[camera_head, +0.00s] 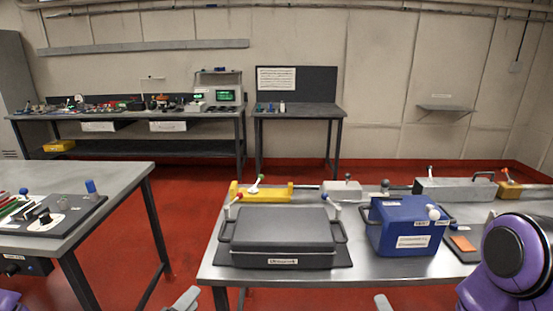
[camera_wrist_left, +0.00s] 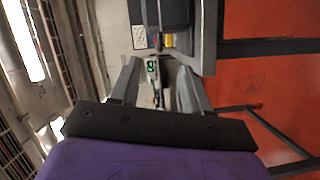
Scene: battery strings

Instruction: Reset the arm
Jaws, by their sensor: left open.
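My left gripper (camera_wrist_left: 160,88) is open in the left wrist view. Its two grey fingers stand apart with nothing held between them. In the head view only a grey tip of the left gripper (camera_head: 185,299) shows at the bottom edge. A smaller grey tip at the bottom edge, right of the middle, looks like part of my right gripper (camera_head: 383,302); its jaws are out of frame. A purple link of my right arm (camera_head: 513,258) fills the lower right corner. Both tips appear apart from the table.
A steel table (camera_head: 215,272) carries a dark grey case (camera_head: 283,228), a blue box (camera_head: 402,225), a yellow block (camera_head: 262,192) and a grey block (camera_head: 454,189). Another table (camera_head: 115,175) stands left. Benches line the back wall. Red floor lies open between the tables.

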